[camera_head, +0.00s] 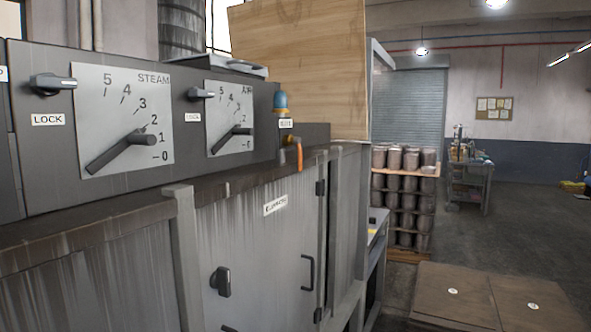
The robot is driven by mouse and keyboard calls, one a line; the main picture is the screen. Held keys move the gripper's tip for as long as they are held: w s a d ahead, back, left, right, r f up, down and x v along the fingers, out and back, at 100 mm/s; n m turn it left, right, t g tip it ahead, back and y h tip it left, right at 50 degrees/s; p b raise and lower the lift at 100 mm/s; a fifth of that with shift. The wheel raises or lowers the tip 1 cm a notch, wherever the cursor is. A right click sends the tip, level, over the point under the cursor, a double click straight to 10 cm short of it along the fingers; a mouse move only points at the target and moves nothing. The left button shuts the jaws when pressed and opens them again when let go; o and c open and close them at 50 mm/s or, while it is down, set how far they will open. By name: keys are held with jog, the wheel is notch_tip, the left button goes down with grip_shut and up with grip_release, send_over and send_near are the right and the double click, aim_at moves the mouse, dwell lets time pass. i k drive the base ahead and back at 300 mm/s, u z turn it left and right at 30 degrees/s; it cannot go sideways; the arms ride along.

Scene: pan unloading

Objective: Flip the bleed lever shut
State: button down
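The bleed lever looks to be the small orange lever (299,155) at the right end of the machine's control panel (40,170). Its upper end meets the panel and its orange handle hangs down in front of the panel's lower edge. A small white label (286,123) sits just above it, its text too small to read surely. My gripper is not in view, and nothing touches the lever.
STEAM dial (122,120) and a second dial (230,118) are on the panel left of the lever. Cabinet doors (255,240) with handles lie below. A brown-topped block (500,295) is at lower right; floor beyond is open.

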aim_at(297, 142)
jog(key=z, duration=1.05)
jog(key=k, duration=0.45)
jog(key=u, duration=0.2)
jog(key=i, duration=1)
jog(key=z, duration=0.05)
